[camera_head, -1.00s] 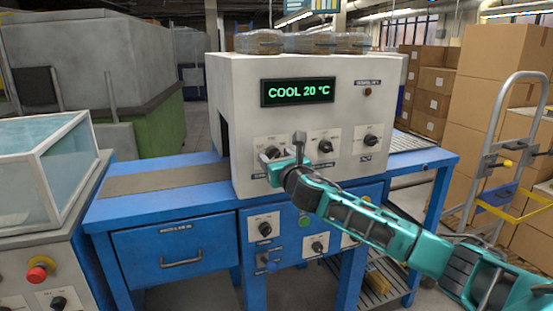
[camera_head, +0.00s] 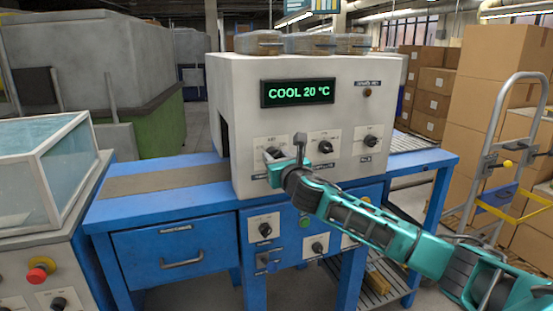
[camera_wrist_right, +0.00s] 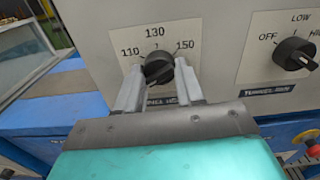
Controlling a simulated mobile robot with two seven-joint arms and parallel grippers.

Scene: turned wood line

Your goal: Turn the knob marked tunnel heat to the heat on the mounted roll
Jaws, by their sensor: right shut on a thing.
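The tunnel heat knob (camera_wrist_right: 158,68) is black, on a white plate marked 110, 130 and 150 on the white machine's front. The label below it is partly hidden by my gripper. My right gripper (camera_wrist_right: 159,80) has its two fingers on either side of the knob, shut on it. In the head view my right gripper (camera_head: 279,160) is at the leftmost knob plate and hides most of it. The knob's pointer setting is hard to read. A green display (camera_head: 297,92) reads COOL 20 °C. I cannot make out a mounted roll or its heat marking. My left gripper is not in view.
Another knob (camera_wrist_right: 294,54), marked OFF, LOW and HIGH, sits to the right. The white machine (camera_head: 240,110) stands on a blue bench (camera_head: 170,215) with more knobs below. A glass-sided box (camera_head: 45,170) is at left; a hand truck (camera_head: 500,150) and cartons are at right.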

